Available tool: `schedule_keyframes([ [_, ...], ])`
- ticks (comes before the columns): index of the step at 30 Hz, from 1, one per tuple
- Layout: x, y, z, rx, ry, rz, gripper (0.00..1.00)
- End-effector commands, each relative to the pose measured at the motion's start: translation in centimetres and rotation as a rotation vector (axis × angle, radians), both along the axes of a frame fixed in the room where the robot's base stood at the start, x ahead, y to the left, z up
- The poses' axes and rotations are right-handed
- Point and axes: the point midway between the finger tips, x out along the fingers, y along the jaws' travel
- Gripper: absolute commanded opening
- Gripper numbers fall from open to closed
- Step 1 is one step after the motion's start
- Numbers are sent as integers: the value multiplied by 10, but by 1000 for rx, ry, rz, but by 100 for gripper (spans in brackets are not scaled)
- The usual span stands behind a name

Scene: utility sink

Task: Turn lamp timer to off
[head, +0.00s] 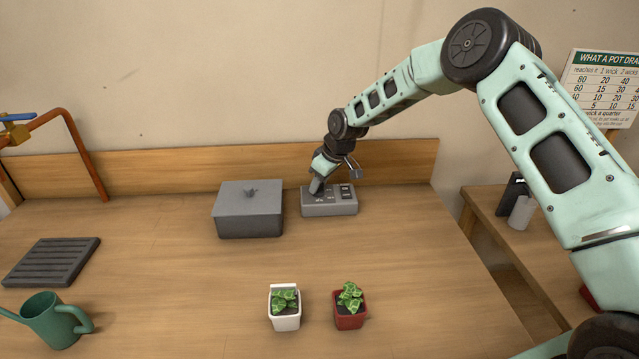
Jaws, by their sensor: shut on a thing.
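The lamp timer looks to be the small grey box (335,208) near the back of the wooden bench, with dark switches or labels on its right side. My gripper (316,187) reaches down onto its left part and is shut on a small part there, likely its knob. The fingers hide that part, so the setting cannot be read. The markings on the box are too small to read.
A larger grey lidded box (250,212) stands just left of the timer. Two potted plants, white (285,315) and red (349,312), stand in front. A green watering can (55,320) and dark slatted tray (50,262) are at left. The middle bench is clear.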

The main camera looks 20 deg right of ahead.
Motion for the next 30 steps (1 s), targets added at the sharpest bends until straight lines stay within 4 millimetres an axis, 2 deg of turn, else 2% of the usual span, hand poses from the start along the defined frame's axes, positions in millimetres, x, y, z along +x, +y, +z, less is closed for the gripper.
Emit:
schedule_keyframes([
  [15, 3, -2, -1, 1, 0, 457, 11],
  [21, 3, -2, -1, 0, -1, 577, 11],
  [30, 3, -3, -1, -3, 1, 666, 11],
])
